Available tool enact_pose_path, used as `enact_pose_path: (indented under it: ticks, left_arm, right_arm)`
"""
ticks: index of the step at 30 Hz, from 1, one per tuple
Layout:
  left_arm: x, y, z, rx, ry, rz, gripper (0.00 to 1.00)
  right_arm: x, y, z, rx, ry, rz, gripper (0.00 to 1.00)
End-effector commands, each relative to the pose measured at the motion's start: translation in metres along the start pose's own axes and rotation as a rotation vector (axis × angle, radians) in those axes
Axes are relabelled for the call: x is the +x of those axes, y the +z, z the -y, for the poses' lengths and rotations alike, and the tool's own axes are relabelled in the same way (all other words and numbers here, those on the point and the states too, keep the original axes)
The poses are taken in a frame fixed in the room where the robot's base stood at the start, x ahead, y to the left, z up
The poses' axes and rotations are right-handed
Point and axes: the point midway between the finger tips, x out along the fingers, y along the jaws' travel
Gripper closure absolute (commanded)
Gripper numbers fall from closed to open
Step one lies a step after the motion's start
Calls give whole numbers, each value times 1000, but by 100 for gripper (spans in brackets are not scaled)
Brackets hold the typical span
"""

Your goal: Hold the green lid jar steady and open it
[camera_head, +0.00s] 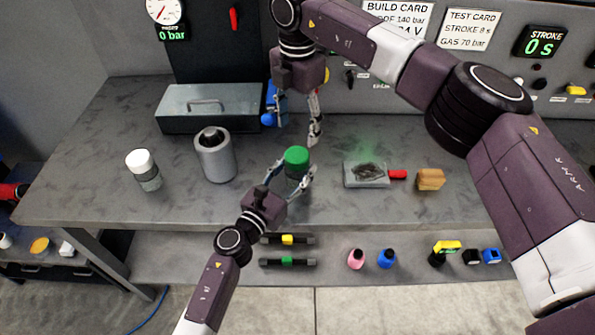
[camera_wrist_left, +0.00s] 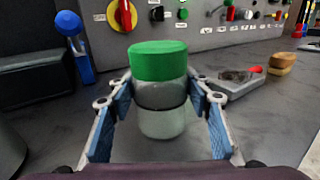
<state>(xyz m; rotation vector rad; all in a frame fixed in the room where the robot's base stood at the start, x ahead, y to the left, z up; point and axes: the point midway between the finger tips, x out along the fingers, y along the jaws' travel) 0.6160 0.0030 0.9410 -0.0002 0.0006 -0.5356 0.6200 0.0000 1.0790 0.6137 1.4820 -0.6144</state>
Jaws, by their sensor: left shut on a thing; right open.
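The green lid jar (camera_head: 296,163) stands upright on the grey bench, its green lid on top. In the left wrist view the jar (camera_wrist_left: 161,95) has a clear body with a dark band and pale contents. My left gripper (camera_head: 299,178) is shut on the jar's body, a finger on each side below the lid. It also shows in the left wrist view (camera_wrist_left: 163,101). My right gripper (camera_head: 298,117) is open and empty, pointing down above the bench, behind the jar in the head view.
A white-lidded jar (camera_head: 146,170) and a grey metal canister (camera_head: 215,156) stand to the left. A metal box (camera_head: 208,107) is at the back. A grey tray (camera_head: 365,175) with a red handle and a tan block (camera_head: 431,179) lie to the right. A control panel stands behind.

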Motion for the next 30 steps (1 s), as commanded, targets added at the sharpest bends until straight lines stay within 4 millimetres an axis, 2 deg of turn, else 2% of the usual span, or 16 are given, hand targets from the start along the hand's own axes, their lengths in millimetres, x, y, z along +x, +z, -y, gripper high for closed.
enact_pose_path:
  ticks: [1,5,10,20,25,30]
  left_arm:
    - [0,0,0,0,0,1,87]
    - [0,1,0,0,0,1,100]
    - [0,1,0,0,0,1,100]
    - [0,1,0,0,0,1,100]
    - [0,1,0,0,0,2,100]
    - [0,1,0,0,0,2,100]
  right_arm:
    - [0,0,0,0,0,0,42]
    - [0,0,0,0,0,0,42]
    - [0,-1,0,66,0,-1,42]
    - [0,-3,0,364,0,1,42]
    - [13,-3,1,396,-2,1,42]
    - [40,-3,1,395,-2,0,42]
